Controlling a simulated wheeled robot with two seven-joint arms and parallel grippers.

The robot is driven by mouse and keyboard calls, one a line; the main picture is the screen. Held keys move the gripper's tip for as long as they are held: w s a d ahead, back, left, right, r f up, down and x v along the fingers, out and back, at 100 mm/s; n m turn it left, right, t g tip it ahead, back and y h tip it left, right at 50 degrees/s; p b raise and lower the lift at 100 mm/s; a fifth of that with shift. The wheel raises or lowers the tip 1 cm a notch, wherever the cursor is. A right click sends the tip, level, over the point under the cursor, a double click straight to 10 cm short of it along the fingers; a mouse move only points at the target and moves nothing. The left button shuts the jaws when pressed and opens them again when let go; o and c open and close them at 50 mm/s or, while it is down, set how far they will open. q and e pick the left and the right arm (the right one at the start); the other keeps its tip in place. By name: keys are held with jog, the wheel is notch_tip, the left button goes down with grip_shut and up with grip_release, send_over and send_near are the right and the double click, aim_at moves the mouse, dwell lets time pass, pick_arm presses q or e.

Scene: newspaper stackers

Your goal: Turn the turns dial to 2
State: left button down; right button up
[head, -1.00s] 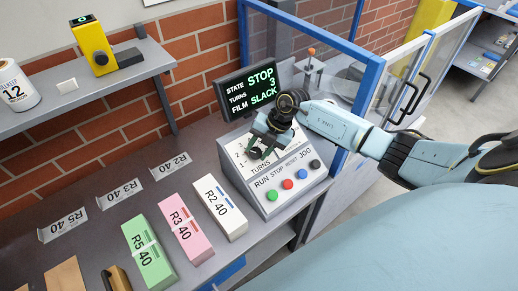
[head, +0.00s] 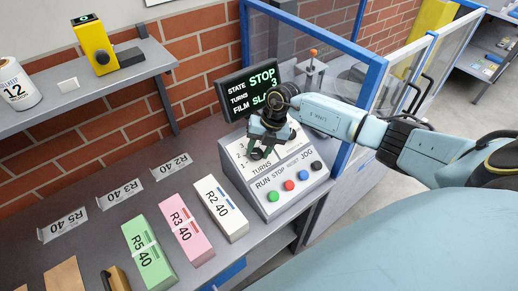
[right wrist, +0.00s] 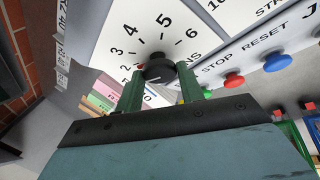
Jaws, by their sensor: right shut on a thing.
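The turns dial (right wrist: 158,68) is a small black knob on the white face of the control console (head: 268,203). In the right wrist view, numbers ring it and a small red mark shows at its left side, near the 2. My right gripper (head: 261,150) is shut on the dial, with one green finger on each side, as the right wrist view (right wrist: 160,84) shows. The dial is mostly hidden by the gripper in the head view. The screen (head: 248,90) reads STATE STOP and TURNS 3; its FILM line is partly covered by my wrist. My left gripper is not in view.
Green, red, blue and black buttons (head: 289,185) line the console front below the dial. White (head: 221,208), pink (head: 187,228) and green (head: 149,254) bundles lie to the left. A blue-framed clear guard (head: 330,60) stands behind the console.

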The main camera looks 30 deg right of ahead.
jog(key=o, duration=1)
jog(key=shift+c, duration=0.2)
jog(key=b+v, duration=0.1)
jog(key=v, duration=1.2)
jog(key=shift+r, duration=0.2)
jog(key=shift+d, duration=0.1)
